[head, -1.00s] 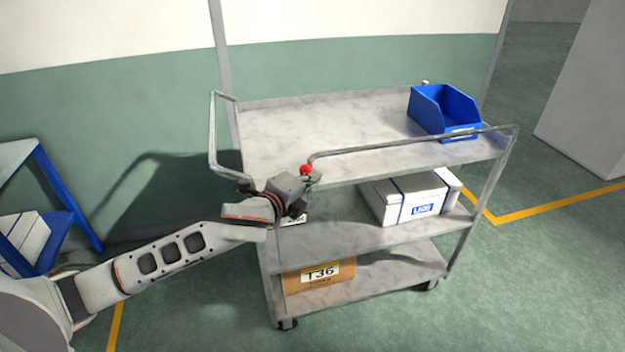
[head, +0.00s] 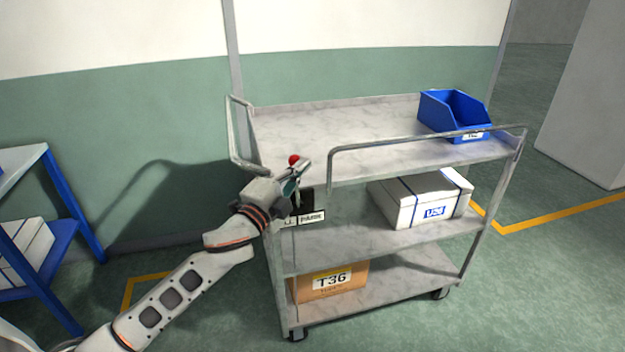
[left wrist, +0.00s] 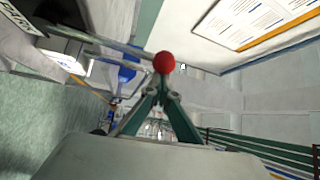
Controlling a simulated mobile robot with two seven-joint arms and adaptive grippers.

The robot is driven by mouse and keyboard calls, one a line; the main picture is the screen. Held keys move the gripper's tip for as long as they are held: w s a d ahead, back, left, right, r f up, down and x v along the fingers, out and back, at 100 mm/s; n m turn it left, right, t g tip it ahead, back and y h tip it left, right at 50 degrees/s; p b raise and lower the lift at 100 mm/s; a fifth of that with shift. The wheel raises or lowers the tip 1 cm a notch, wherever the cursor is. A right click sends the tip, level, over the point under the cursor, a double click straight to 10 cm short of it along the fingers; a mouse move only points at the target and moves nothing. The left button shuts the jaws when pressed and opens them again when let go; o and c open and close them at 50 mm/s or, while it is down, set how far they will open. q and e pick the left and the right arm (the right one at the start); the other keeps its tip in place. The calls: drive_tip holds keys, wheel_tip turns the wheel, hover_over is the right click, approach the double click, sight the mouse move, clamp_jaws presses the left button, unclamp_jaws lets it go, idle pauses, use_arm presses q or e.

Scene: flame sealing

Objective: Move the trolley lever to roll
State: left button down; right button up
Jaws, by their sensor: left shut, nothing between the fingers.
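The grey metal trolley (head: 345,135) stands in front of the wall in the head view. Its lever has a red knob (head: 293,159) at the trolley's near left corner, above a black mount (head: 305,202) and a small label plate (head: 312,217) whose words are too small to read. My left gripper (head: 303,168) is shut right beside the knob. In the left wrist view the red knob (left wrist: 164,62) shows just beyond the closed green fingertips (left wrist: 164,92). I cannot tell whether they touch. The lever's shaft is mostly hidden by the gripper. My right gripper is not in view.
The trolley carries a blue bin (head: 455,117) on top, a white box (head: 425,197) in the middle and a cardboard box (head: 330,285) below. A blue-framed rack (head: 70,225) stands at the left. The floor right of the trolley is clear.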

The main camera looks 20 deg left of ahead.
use_arm(q)
drive_tip(key=s+a+f+n+t+b, duration=0.2)
drive_tip(key=s+a+n+t+b, duration=0.1)
drive_tip(key=a+b, duration=0.3)
drive_tip(key=shift+s+n+y, duration=0.4)
drive_tip(key=shift+s+n, duration=0.15)
drive_tip(key=shift+n, duration=0.05)
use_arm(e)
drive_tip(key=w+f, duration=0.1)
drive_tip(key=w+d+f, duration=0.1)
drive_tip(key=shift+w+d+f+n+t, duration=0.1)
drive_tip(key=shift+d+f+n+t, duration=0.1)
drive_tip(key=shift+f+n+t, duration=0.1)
use_arm(q)
drive_tip(key=shift+a, duration=0.15)
drive_tip(key=shift+f, duration=0.1)
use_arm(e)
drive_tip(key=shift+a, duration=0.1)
